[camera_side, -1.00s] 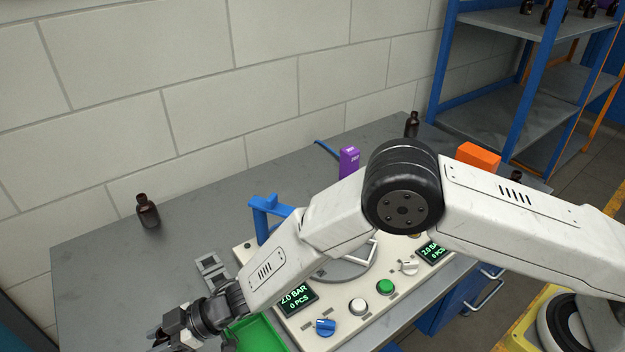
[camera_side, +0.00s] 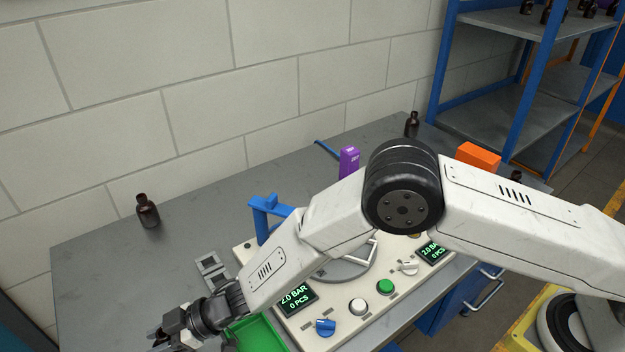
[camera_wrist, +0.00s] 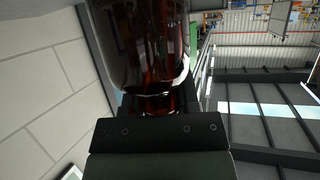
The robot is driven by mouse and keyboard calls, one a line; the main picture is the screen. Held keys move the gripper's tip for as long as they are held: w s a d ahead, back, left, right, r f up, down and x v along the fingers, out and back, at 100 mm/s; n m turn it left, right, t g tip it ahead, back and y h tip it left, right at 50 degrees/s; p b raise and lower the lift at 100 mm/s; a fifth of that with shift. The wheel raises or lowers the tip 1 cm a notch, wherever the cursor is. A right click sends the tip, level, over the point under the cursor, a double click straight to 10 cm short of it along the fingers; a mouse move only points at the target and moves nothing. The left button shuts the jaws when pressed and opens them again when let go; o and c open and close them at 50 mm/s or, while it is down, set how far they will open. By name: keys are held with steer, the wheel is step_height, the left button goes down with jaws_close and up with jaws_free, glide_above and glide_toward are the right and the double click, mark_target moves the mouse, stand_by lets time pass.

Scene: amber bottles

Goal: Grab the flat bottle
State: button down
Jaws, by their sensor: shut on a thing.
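In the wrist view a glossy dark amber bottle (camera_wrist: 145,45) fills the top middle, right in front of the jaws. My gripper (camera_wrist: 155,103) is shut on this bottle; its exact grip is partly hidden by the dark gripper body. In the side view my gripper (camera_side: 165,338) is at the bottom left, by the table's front edge, and the held bottle cannot be made out there. Another amber bottle (camera_side: 147,211) stands upright at the left of the table. One more amber bottle (camera_side: 411,125) stands at the back right.
A control panel (camera_side: 340,330) with knobs and screens is right of my gripper, beside a green tray (camera_side: 262,335). A purple box (camera_side: 349,162) and an orange box (camera_side: 478,156) stand farther back. A blue-framed shelf (camera_side: 515,95) is at right. The table's left part is mostly clear.

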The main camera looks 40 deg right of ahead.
steer(key=shift+r, duration=0.1)
steer(key=shift+r, duration=0.8)
steer(key=s+d+r, duration=0.9)
steer(key=s+r, duration=0.1)
steer(key=r, duration=0.1)
steer(key=shift+s+d, duration=0.15)
steer(key=shift+d, duration=0.05)
steer(key=shift+r, duration=0.1)
steer(key=shift+r, duration=0.1)
